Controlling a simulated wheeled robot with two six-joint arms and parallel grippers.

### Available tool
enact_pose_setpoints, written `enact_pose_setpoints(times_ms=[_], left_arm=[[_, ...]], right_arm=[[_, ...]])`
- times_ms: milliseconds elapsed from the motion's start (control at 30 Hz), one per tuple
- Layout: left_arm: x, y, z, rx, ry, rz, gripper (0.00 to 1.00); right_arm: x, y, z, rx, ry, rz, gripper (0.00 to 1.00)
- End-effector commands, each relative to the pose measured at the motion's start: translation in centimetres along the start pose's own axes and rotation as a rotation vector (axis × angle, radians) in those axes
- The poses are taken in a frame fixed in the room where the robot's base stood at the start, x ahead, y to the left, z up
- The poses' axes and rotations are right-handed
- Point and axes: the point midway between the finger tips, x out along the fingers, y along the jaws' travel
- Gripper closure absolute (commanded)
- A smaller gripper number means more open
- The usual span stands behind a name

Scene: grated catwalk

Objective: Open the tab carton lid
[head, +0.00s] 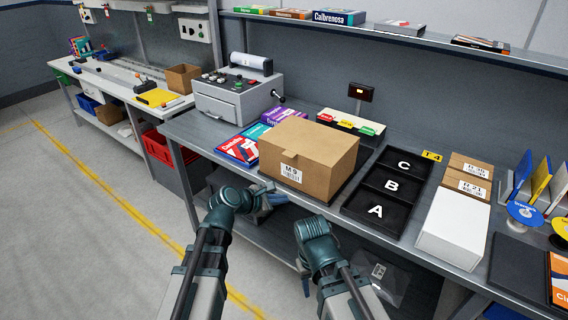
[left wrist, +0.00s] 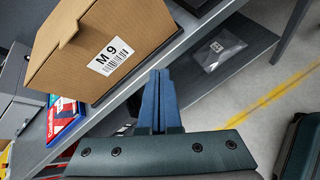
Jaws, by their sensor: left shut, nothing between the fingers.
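The brown tab carton (head: 325,165), labelled M 9, stands at the front of the bench with its lid (head: 310,140) lying closed. A small tab (head: 289,155) shows at the lid's front edge above the label. In the left wrist view the carton (left wrist: 125,25) fills the upper left, and its tab (left wrist: 68,36) sticks out. My left gripper (head: 276,199) is shut and empty, in front of and below the carton, apart from it. Its closed blue fingers (left wrist: 157,90) show in the left wrist view. My right wrist (head: 315,235) is in front of the bench; its fingers are not clear.
A black tray marked A, B, C (head: 373,209) stands right of the carton, then a white box (head: 453,228). Books (head: 242,145) lie left of the carton, near a grey machine (head: 236,97). A shelf (head: 400,40) runs above the bench.

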Motion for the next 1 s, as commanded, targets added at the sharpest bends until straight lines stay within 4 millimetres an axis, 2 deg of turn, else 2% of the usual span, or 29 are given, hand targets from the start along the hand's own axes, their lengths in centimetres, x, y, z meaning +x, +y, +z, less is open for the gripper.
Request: enact_pose_setpoints(times_ms=[33,100,200,300,533,667,1000], left_arm=[[-0.3,2.1,-0.2,-0.134,-0.035,0.058,1.0],[-0.8,4.3,-0.1,-0.297,-0.084,0.117,1.0],[-1.5,6.4,-0.2,-0.458,-0.138,0.172,1.0],[-1.9,7.5,-0.3,-0.543,-0.168,0.199,1.0],[-1.6,7.9,-0.3,-0.569,-0.178,0.205,1.0],[0.1,8.2,-0.2,-0.566,-0.177,0.203,1.0],[7.0,9.9,0.5,-0.565,-0.177,0.202,1.0]], right_arm=[[0.2,0.0,0.0,0.0,0.0,0.0,0.5],[0.3,0.0,0.0,0.0,0.0,0.0,0.5],[0.3,0.0,0.0,0.0,0.0,0.0,0.5],[0.3,0.0,0.0,0.0,0.0,0.0,0.5],[0.5,-0.1,0.0,0.0,0.0,0.0,0.5],[1.2,-0.1,-0.1,0.0,0.0,0.0,0.5],[3.6,-0.3,-0.2,0.0,0.0,0.0,0.5]])
